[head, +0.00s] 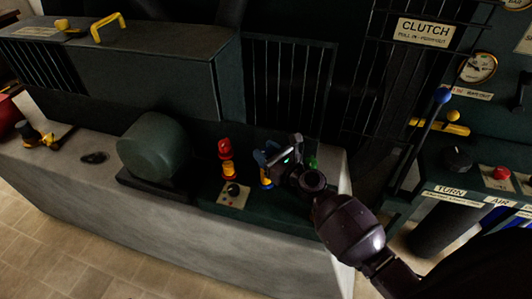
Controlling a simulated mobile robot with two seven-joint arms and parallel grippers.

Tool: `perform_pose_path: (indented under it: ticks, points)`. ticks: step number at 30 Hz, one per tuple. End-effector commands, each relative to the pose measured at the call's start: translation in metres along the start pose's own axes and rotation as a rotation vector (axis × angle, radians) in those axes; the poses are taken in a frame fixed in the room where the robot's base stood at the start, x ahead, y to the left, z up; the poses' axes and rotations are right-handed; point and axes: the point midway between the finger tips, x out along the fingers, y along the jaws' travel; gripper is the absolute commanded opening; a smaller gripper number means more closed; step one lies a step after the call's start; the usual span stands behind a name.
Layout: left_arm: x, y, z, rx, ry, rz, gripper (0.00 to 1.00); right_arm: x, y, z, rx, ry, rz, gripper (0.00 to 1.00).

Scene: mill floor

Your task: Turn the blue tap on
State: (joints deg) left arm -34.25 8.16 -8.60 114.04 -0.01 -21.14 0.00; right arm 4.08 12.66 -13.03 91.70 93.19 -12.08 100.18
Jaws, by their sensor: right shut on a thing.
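The blue tap (262,158) stands on the dark green panel on top of the grey stone block, with a yellow band low on its body. My right gripper (275,163) comes in from the right and is shut on the blue tap's handle. The gripper covers part of the tap, so the handle's exact angle is hard to tell. My left gripper is not in view.
A red tap (226,157) stands just left of the blue one, and a green knob (312,163) shows behind my gripper. A small plate with a black knob (233,190) lies in front. A rounded green housing (157,145) is further left. A blue-knobbed lever (442,97) stands right.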

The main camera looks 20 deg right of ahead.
Motion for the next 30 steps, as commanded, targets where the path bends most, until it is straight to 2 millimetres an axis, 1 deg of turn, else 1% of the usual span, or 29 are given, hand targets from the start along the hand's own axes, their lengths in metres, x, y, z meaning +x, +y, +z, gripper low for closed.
perform_pose_path:
  ticks: [4, 5, 6, 9, 16, 20, 23, 30]
  points:
    - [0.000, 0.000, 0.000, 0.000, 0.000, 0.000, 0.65, 0.000, 0.000, 0.001, -0.001, 0.000, -0.001, 0.16]
    - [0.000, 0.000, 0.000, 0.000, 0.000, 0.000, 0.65, 0.000, 0.000, 0.001, -0.001, 0.000, -0.001, 0.43]
    - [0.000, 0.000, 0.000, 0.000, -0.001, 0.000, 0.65, 0.000, 0.000, 0.000, -0.001, 0.000, -0.001, 0.49]
    - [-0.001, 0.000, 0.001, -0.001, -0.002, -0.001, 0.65, 0.000, 0.000, 0.000, -0.001, 0.000, -0.002, 0.62]
    - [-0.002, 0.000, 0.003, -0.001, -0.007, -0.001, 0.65, 0.000, 0.000, 0.000, 0.000, 0.000, -0.002, 0.62]
    - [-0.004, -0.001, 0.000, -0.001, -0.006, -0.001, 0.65, 0.000, 0.000, 0.005, -0.001, -0.001, -0.001, 0.62]
    - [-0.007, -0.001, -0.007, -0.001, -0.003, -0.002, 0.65, 0.000, 0.000, 0.014, -0.001, -0.002, -0.001, 0.62]
    - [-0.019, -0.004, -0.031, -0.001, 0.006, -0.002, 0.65, 0.000, 0.000, 0.042, -0.002, -0.001, -0.001, 0.62]
